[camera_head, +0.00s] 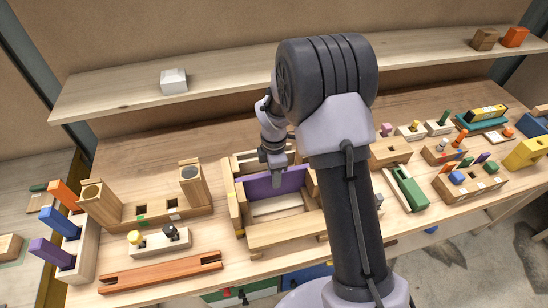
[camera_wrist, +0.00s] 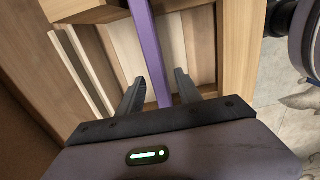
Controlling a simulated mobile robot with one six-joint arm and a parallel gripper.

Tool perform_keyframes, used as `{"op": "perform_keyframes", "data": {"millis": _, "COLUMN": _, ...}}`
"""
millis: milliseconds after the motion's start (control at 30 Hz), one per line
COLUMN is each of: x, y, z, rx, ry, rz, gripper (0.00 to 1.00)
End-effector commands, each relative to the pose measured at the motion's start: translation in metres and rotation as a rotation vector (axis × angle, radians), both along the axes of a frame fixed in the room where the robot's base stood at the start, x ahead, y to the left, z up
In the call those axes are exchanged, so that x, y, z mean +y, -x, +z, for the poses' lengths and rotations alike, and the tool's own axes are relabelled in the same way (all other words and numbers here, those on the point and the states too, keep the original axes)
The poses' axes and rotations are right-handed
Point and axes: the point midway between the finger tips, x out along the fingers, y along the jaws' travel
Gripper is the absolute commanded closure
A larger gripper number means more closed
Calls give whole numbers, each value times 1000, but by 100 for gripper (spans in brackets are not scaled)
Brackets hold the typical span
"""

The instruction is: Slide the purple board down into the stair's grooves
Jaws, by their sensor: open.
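The purple board (camera_head: 258,189) stands on edge inside the pale wooden stair frame (camera_head: 285,233) in the head view, spanning between its sides. How deep it sits in the grooves cannot be told. My gripper (camera_head: 277,180) is at the board's top edge, near its middle. In the wrist view the purple board (camera_wrist: 150,45) runs between the two open fingers of my gripper (camera_wrist: 159,88), one on each side with gaps visible. The stair's wooden side (camera_wrist: 237,50) also shows there. My arm hides the right part of the stair in the head view.
Left of the stair stand a block with upright wooden pieces (camera_head: 150,216), a small pale block with knobs (camera_head: 160,242) and a reddish-brown bar (camera_head: 160,272). A shelf (camera_head: 225,75) runs behind. Several peg blocks and a green piece (camera_head: 410,188) crowd the right.

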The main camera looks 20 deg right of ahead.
Motion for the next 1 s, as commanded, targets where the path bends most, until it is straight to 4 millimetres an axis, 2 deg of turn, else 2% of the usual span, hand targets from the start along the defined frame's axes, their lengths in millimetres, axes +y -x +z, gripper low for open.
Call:
{"op": "perform_keyframes", "data": {"millis": 33, "x": 0, "y": -1, "z": 18, "rx": -5, "ry": 0, "rz": 0, "gripper": 58}}
{"op": "perform_keyframes", "data": {"millis": 300, "x": 0, "y": -1, "z": 104, "rx": -6, "ry": 0, "rz": -1, "gripper": 58}}
{"op": "perform_keyframes", "data": {"millis": 400, "x": 0, "y": -1, "z": 128, "rx": -3, "ry": 0, "rz": -1, "gripper": 58}}
{"op": "perform_keyframes", "data": {"millis": 500, "x": 0, "y": -1, "z": 143, "rx": -3, "ry": 0, "rz": -1, "gripper": 58}}
{"op": "perform_keyframes", "data": {"millis": 633, "x": 0, "y": 0, "z": 151, "rx": -1, "ry": 0, "rz": 0, "gripper": 58}}
{"op": "perform_keyframes", "data": {"millis": 1000, "x": 0, "y": 0, "z": 151, "rx": -1, "ry": 0, "rz": -1, "gripper": 58}}
